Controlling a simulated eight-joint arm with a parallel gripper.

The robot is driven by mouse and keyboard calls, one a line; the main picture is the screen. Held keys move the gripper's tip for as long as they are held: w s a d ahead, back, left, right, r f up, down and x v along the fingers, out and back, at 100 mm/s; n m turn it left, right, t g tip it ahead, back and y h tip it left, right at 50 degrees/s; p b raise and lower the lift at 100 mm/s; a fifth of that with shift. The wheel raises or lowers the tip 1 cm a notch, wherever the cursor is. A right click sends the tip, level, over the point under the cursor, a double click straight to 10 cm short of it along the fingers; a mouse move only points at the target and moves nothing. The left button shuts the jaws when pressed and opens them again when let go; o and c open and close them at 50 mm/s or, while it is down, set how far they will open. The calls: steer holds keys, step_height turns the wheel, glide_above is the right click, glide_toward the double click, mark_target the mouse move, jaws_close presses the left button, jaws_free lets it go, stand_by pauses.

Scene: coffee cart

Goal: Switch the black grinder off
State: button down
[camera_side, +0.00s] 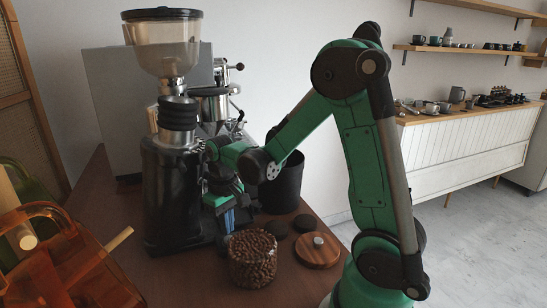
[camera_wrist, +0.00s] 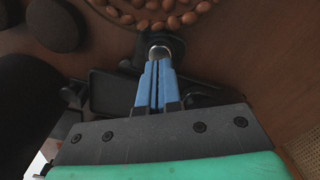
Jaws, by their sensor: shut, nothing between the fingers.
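The black grinder (camera_side: 170,205) stands upright on the brown table at the left in the side view, with a clear hopper (camera_side: 162,45) on top. My gripper (camera_side: 229,222) points down close to the right of the grinder's body. In the wrist view its blue fingers (camera_wrist: 158,68) are together and empty. Their tips are at a small shiny metal piece (camera_wrist: 159,50) on a dark part; I cannot tell whether they touch it. Which part is the switch and its position cannot be made out.
A glass jar of coffee beans (camera_side: 252,262) stands close in front of my gripper. A round wooden lid (camera_side: 317,251) and dark discs (camera_side: 303,223) lie to its right. A black bin (camera_side: 283,185) is behind. An orange transparent object (camera_side: 70,262) is at front left.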

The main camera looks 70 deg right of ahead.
steer(key=shift+r, duration=1.7)
steer(key=shift+a+r, duration=0.2)
steer(key=s+a+r+n+t, duration=0.3)
steer(key=a+r+t, duration=0.2)
steer(key=a+t, duration=0.2)
steer(key=shift+s+a, duration=0.15)
steer(key=shift+a, duration=0.95)
steer(key=shift+r, duration=0.1)
